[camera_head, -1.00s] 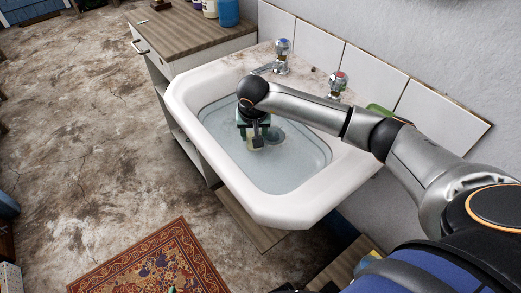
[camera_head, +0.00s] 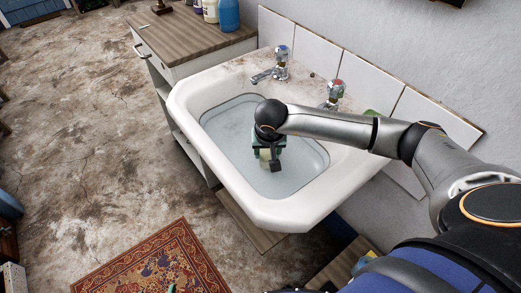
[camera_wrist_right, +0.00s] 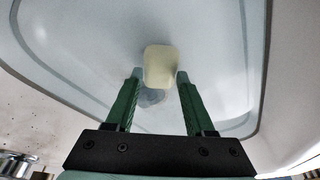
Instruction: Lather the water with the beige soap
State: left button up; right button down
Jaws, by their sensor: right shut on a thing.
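The pale beige soap (camera_wrist_right: 160,67) is between the green fingertips of my right gripper (camera_wrist_right: 160,76) in the right wrist view. The gripper is shut on it. In the head view, my right gripper (camera_head: 270,162) points down into the white sink basin (camera_head: 290,215), and a little of the soap (camera_head: 265,154) shows there. The basin holds clear, bluish water (camera_head: 232,122). The soap is low over or in the water; I cannot tell how deep. No foam is plain to see.
Two taps, one blue-topped (camera_head: 281,54) and one red-topped (camera_head: 336,90), stand on the back rim. A green item (camera_head: 374,113) lies behind my arm. A wooden-topped cabinet (camera_head: 190,38) with bottles adjoins the sink. A patterned rug (camera_head: 155,262) lies on the floor.

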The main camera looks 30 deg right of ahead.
jog(key=shift+w, duration=0.1)
jog(key=shift+w+f+b, duration=0.1)
jog(key=shift+w+b, duration=0.25)
jog(key=w+b, duration=0.2)
jog(key=w, duration=0.1)
jog(key=w+b, duration=0.1)
jog(key=shift+w+a, duration=0.25)
jog(key=shift+a, duration=0.1)
jog(key=shift+w, duration=0.35)
